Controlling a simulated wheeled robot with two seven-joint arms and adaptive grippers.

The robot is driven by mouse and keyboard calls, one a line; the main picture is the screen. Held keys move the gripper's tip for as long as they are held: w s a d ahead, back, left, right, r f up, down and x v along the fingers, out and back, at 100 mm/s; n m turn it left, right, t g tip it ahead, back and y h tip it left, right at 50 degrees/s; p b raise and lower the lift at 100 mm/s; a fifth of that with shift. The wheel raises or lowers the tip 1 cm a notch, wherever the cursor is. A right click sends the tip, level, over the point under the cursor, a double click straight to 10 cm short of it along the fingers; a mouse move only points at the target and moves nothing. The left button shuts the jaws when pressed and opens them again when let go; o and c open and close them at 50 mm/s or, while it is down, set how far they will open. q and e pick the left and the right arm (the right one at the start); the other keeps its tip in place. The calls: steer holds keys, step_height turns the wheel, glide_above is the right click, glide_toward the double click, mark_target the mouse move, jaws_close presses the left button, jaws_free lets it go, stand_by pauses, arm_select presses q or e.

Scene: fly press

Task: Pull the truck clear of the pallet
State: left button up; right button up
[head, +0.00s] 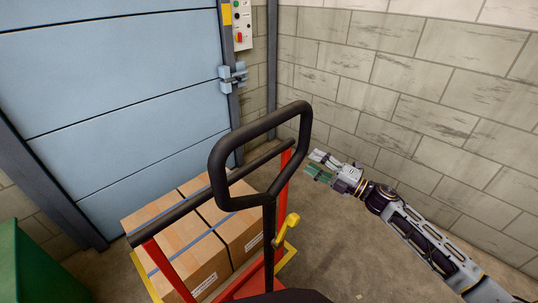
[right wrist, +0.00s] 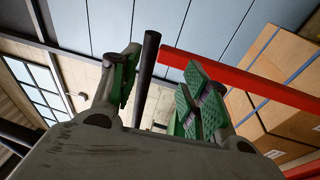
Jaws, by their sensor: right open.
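The truck shows in the head view with a black loop handle (head: 222,165), red uprights (head: 285,178), a black crossbar (head: 180,211) and a yellow lever (head: 287,229). Strapped cardboard boxes (head: 238,228) stand just beyond its frame; the pallet itself is largely hidden under them. My right gripper (head: 317,165) is open and empty, just right of the loop handle and the right upright. In the right wrist view, a black bar (right wrist: 147,75) lies between the spread green-padded fingers (right wrist: 160,72), with a red bar (right wrist: 245,80) beyond; I cannot tell how close they are. My left gripper is out of view.
A blue panelled door (head: 110,75) with a latch (head: 232,77) stands behind the boxes, with a control box (head: 242,25) beside it. A block wall (head: 430,95) closes the right side. A green object (head: 30,265) is at lower left. Bare floor (head: 350,255) lies right of the truck.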

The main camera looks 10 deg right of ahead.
mark_target(273, 156)
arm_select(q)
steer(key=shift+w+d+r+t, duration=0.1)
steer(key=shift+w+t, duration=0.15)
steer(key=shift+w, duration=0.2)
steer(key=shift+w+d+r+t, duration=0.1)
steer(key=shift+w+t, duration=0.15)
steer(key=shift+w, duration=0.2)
arm_select(e)
steer(key=s+a+n+g+y, duration=0.1)
steer(key=s+n, duration=0.1)
steer(key=s+a+n+g+y, duration=0.2)
steer(key=shift+s+a+r+g, duration=0.1)
steer(key=shift+a+r+g, duration=0.1)
steer(key=shift+r+g, duration=0.15)
steer(key=shift+a+r, duration=0.1)
steer(key=shift+a, duration=0.05)
steer(key=shift+x, duration=3.8)
steer(key=x, duration=0.5)
steer(key=shift+r, duration=0.25)
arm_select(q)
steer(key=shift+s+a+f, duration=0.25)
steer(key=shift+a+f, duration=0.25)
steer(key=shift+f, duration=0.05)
arm_select(e)
steer(key=shift+w+a+r, duration=0.1)
steer(key=shift+w+a, duration=0.15)
steer(key=shift+w, duration=0.15)
steer(key=shift+c, duration=0.4)
